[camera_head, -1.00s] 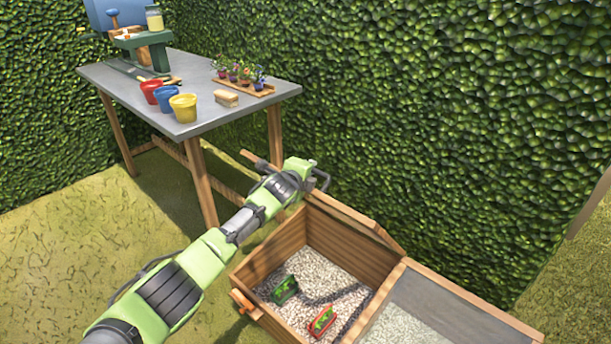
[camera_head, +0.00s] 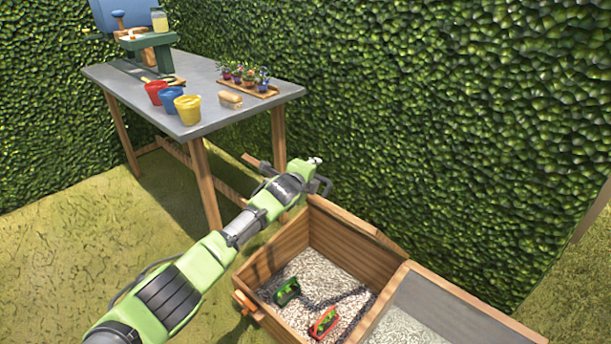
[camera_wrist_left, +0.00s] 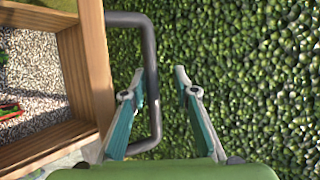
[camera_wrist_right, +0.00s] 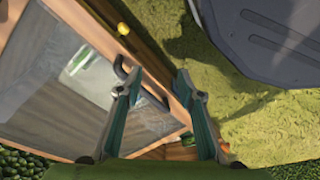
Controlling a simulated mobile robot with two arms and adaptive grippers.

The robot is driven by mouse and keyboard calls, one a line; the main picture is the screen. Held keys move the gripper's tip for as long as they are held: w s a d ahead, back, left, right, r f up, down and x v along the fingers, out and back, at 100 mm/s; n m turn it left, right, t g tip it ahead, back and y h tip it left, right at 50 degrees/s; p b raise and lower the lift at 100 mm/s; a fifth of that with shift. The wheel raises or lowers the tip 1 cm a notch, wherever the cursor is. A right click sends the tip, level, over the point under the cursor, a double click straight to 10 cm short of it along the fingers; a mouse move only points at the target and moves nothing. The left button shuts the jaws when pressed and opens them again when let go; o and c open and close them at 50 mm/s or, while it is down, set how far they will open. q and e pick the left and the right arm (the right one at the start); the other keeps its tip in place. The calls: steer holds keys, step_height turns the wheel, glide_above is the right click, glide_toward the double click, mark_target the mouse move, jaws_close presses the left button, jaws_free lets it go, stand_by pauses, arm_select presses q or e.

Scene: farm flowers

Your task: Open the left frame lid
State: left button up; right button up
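The left frame (camera_head: 258,271) is a wooden box that shows uncovered in the head view, with gravel inside. A wooden lid edge (camera_head: 357,222) runs along its back side by the hedge. A dark bar handle (camera_wrist_left: 152,75) sticks out from wood in the left wrist view. My left gripper (camera_wrist_left: 160,85) is open, its fingers apart, with the handle close to the left finger; contact cannot be told. It is over the back left corner in the head view (camera_head: 314,162). My right gripper (camera_wrist_right: 155,82) is open near another dark handle (camera_wrist_right: 153,92) on a glazed wooden lid.
The right frame (camera_head: 470,297) adjoins with a grey panel over it. A green item (camera_head: 287,291) and a red item (camera_head: 323,322) lie on the gravel. A grey table (camera_head: 205,75) with pots stands behind left; a hedge (camera_head: 440,120) closes the back.

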arm_select(q)
steer(key=v, duration=1.1)
steer(key=shift+s, duration=0.15)
steer(key=shift+r, duration=0.15)
